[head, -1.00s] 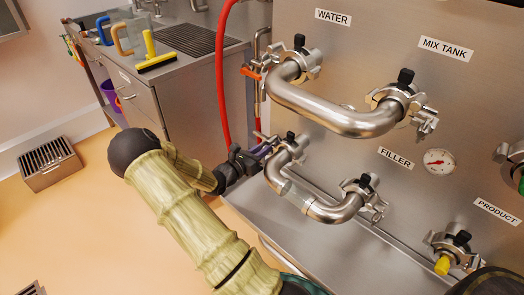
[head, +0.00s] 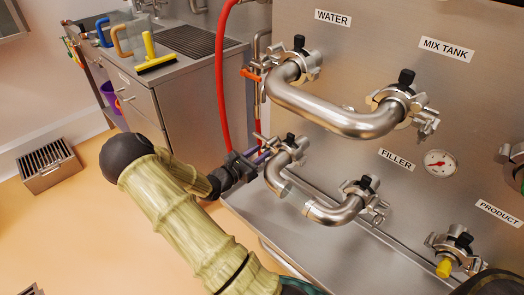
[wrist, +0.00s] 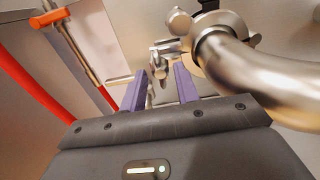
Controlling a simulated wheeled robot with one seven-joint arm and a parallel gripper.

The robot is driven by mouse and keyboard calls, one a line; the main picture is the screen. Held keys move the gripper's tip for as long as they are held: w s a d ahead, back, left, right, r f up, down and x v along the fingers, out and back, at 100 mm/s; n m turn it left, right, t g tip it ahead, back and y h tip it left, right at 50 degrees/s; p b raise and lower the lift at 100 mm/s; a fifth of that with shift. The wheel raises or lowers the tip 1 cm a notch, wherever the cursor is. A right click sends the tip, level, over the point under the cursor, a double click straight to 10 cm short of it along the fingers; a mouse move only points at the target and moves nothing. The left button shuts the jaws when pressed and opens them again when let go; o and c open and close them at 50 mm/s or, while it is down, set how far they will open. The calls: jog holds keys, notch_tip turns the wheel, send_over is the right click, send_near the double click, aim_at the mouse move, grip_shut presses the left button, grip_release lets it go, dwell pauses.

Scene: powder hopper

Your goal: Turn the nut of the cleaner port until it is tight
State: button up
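The lower left port has a steel clamp (head: 290,147) with a black knob and a nut on its left side; no cleaner label is visible there. In the wrist view, this clamp (wrist: 213,32) sits at the upper middle, and its winged nut (wrist: 159,68) hangs at its left. My gripper (head: 260,157) is beside the left side of that clamp in the head view. In the wrist view, the two purple fingers of my gripper (wrist: 161,78) stand apart below and to either side of the nut. I cannot tell whether they touch it. The fingertips are mostly hidden in the head view.
The lower bent pipe (head: 335,212) leaves the port close to my gripper's right. A larger pipe (head: 335,118) joins the WATER and MIX TANK ports above. A red hose (head: 221,90) and an orange-handled valve (head: 250,74) are at the left. The yellow-capped PRODUCT port (head: 445,266) is far right.

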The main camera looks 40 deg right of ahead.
jog(key=a+p, duration=0.2)
jog(key=a, duration=0.5)
jog(key=shift+s, duration=0.3)
jog(key=shift+a, duration=0.1)
